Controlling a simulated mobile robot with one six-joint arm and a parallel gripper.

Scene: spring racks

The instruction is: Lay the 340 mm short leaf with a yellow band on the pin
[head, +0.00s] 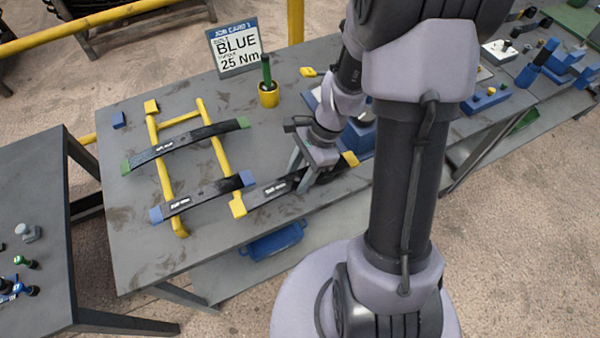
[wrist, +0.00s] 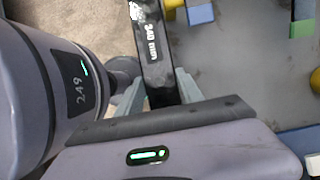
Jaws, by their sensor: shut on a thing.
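The dark short leaf (head: 270,193) with a yellow band at its right end lies across the front part of the bench in the head view. Its left end is beside the yellow rack's right rail. My gripper (head: 306,178) is shut on its middle. In the wrist view the leaf (wrist: 152,45), with white size lettering, runs between my two fingers (wrist: 158,88). I cannot tell whether it touches the bench. A green upright pin (head: 267,70) stands in a yellow round base (head: 268,96) behind the leaf. Blue parts behind my gripper are partly hidden by my arm.
A green-ended leaf (head: 185,146) and a blue-ended leaf (head: 205,196) lie across the yellow rack (head: 221,160). A job card (head: 236,47) reading BLUE 25 Nm stands at the back. The bench (head: 130,250) is bare at front left. A blue tray (head: 273,242) sits below.

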